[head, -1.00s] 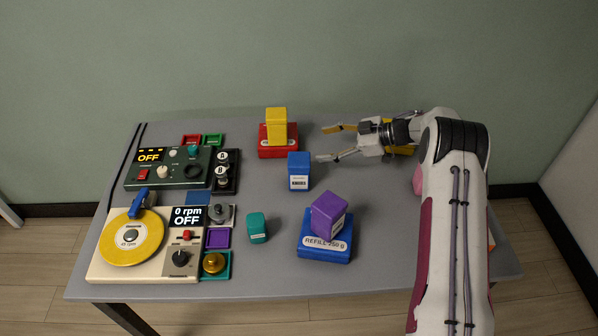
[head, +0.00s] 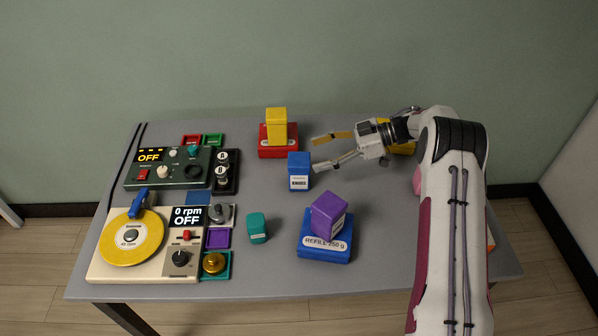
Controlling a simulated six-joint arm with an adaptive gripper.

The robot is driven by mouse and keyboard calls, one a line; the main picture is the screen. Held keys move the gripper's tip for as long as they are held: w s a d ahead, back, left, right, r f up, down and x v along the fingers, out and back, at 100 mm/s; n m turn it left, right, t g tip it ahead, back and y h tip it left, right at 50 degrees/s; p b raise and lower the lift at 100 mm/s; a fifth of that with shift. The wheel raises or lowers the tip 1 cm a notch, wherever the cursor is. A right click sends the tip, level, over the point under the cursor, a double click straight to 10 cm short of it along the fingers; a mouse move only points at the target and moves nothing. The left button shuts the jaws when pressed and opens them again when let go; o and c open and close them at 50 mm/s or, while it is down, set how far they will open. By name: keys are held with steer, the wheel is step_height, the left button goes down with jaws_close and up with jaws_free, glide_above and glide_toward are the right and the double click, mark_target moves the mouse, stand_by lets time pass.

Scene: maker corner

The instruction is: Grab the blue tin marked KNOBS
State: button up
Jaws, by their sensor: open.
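The blue tin (head: 299,171) marked KNOBS stands upright near the middle of the grey table, its white label facing the front. My gripper (head: 314,154) is open and empty, its two fingers pointing left. The lower fingertip is close to the right side of the tin in the picture; I cannot tell whether it touches. The upper finger is farther back, behind and right of the tin. The tin does not appear to be between the fingers.
A yellow block on a red base (head: 278,148) stands behind the tin. A purple tin (head: 328,214) sits on a blue REFILL box (head: 323,249) in front. A teal tin (head: 257,228) stands front left. Control panels (head: 168,168) and a turntable (head: 131,236) fill the left side.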

mark_target(303, 159)
steer(key=shift+x, duration=1.05)
steer(key=shift+f, duration=0.1)
steer(key=shift+f+x, duration=0.2)
steer(key=shift+x, duration=0.75)
steer(key=shift+f+x, duration=0.2)
steer(key=shift+x, duration=0.7)
steer(key=shift+w+a+f, duration=0.1)
steer(key=shift+a+f, duration=0.15)
steer(key=shift+a, duration=0.25)
steer(key=c, duration=1.4)
